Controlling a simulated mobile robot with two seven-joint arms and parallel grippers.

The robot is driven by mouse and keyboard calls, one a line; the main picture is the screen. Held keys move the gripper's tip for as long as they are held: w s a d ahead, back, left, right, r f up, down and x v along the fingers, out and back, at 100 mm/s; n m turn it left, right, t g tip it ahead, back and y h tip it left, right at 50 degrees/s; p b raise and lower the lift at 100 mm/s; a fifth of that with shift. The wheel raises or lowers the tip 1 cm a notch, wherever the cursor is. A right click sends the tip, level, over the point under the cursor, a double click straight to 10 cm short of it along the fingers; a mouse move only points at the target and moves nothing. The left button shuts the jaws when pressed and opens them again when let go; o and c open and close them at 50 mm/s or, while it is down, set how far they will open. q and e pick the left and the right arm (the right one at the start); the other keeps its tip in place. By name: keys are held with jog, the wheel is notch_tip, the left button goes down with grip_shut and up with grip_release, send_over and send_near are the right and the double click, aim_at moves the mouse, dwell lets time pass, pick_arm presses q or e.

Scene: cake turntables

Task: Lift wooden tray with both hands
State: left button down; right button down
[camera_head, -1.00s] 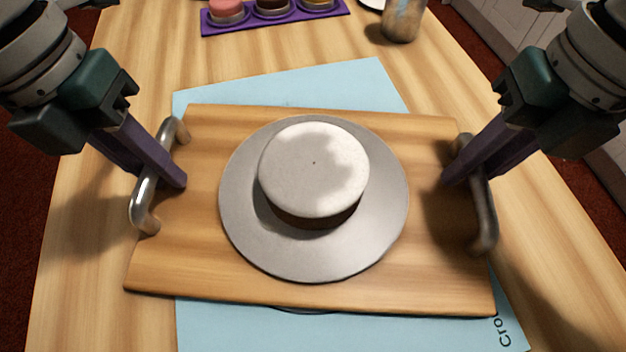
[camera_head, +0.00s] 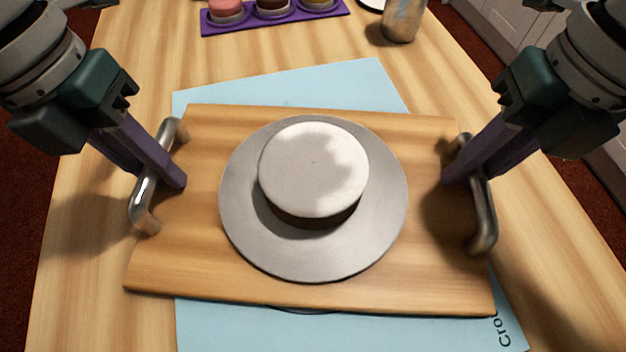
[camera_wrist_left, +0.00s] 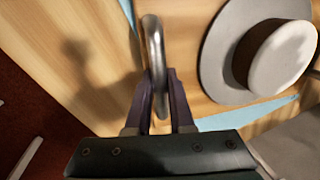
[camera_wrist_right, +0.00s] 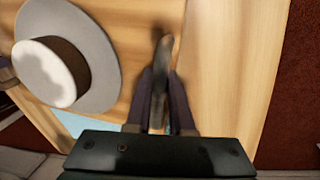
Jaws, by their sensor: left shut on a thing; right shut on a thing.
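The wooden tray (camera_head: 180,270) is in the middle of the head view, above or on a light blue mat; the exact gap cannot be told. A grey round plate (camera_head: 240,235) on it carries a white-topped cake with dark sides (camera_head: 313,168). My left gripper (camera_head: 170,178) is shut on the tray's left metal handle (camera_head: 147,190), which also shows between the fingers in the left wrist view (camera_wrist_left: 153,50). My right gripper (camera_head: 458,175) is shut on the right handle (camera_head: 484,215), also seen in the right wrist view (camera_wrist_right: 161,70).
A purple holder (camera_head: 275,20) with several small coloured cakes stands at the back. A metal shaker-like container (camera_head: 402,20) is at the back right. The light blue mat (camera_head: 340,85) extends beyond the tray at back and front. Bare wooden table (camera_head: 80,270) lies on both sides.

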pick_arm(q)
jog(key=shift+a, duration=0.1)
